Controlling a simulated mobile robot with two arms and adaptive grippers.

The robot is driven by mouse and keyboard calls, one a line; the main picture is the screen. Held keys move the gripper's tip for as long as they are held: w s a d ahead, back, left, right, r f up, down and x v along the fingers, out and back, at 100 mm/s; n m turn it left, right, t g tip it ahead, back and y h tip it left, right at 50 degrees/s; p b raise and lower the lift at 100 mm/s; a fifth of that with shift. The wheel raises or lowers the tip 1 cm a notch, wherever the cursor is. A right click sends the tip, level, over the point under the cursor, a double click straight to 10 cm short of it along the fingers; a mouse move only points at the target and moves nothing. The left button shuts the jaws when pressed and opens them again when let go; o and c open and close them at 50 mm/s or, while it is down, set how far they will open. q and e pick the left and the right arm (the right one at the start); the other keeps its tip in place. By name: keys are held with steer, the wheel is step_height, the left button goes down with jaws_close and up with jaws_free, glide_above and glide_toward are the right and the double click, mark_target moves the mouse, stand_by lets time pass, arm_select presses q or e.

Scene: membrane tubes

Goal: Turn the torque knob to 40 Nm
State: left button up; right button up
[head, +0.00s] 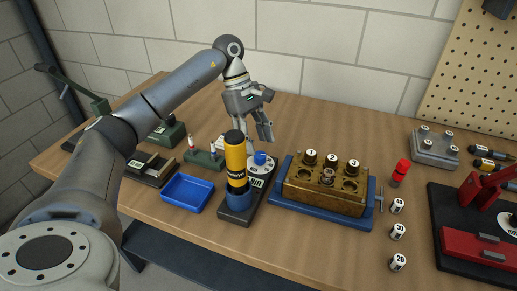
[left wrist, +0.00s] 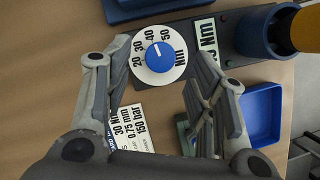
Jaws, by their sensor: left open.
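The torque knob (left wrist: 160,57) is blue and sits on a round white dial (left wrist: 178,72) marked 20 to 50 Nm. In the left wrist view its white mark points close to the 40. In the head view the knob (head: 260,159) stands on a dark base (head: 232,217) behind the yellow and black torque tool (head: 236,158) in its blue cup. My left gripper (head: 264,138) is open and empty just above the knob. In the left wrist view its fingers (left wrist: 157,62) are spread on both sides of the dial. My right gripper does not show.
A blue tray (head: 187,206) is left of the base. A brass block in a blue vise (head: 320,213) stands close on the right. A card (left wrist: 130,127) reading 30 Nm, 0.75 mm, 150 bar lies near the dial. Numbered weights (head: 398,231) stand farther right.

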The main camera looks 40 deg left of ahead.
arm_select(q)
steer(key=v, duration=0.8)
steer(key=shift+r, duration=0.2)
